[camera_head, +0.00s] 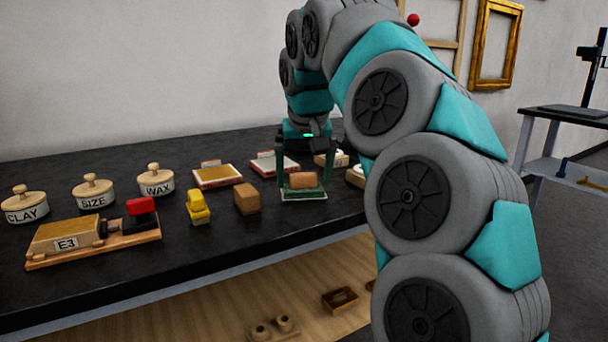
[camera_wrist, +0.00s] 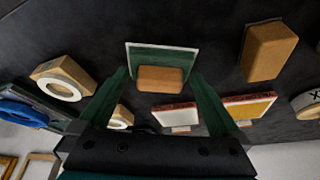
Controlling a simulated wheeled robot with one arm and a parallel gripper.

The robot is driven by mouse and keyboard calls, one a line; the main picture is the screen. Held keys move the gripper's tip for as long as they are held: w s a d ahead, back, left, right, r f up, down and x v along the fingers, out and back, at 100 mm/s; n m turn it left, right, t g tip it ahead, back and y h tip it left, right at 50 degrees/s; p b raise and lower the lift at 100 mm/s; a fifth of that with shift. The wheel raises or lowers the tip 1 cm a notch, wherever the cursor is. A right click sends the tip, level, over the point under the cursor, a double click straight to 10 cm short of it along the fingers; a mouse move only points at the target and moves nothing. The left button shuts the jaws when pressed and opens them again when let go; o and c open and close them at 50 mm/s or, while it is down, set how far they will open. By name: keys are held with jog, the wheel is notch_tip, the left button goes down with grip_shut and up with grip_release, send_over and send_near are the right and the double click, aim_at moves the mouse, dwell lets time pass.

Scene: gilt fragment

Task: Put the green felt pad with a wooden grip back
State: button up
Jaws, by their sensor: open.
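The green felt pad (camera_head: 304,193) with its wooden grip (camera_head: 303,180) sits on a thin pale-edged plate on the dark bench. In the wrist view the green pad (camera_wrist: 162,57) lies ahead, with its wooden grip (camera_wrist: 161,79) between the fingertips. My gripper (camera_head: 302,186) is pointed down over the pad, its two green fingers one on each side of the grip. In the wrist view the fingers (camera_wrist: 160,75) stand apart with gaps beside the grip. Whether they touch the pad's edges cannot be told.
A plain wooden block (camera_head: 247,198) and a yellow object (camera_head: 198,208) stand left of the pad. Labelled pots (camera_head: 156,181) and the E3 holder (camera_head: 92,240) are farther left. Bare bench (camera_head: 290,228) lies in front.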

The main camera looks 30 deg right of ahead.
jog(key=v, duration=0.7)
jog(key=shift+r, duration=0.4)
dwell(0.4)
jog(key=shift+s, duration=0.15)
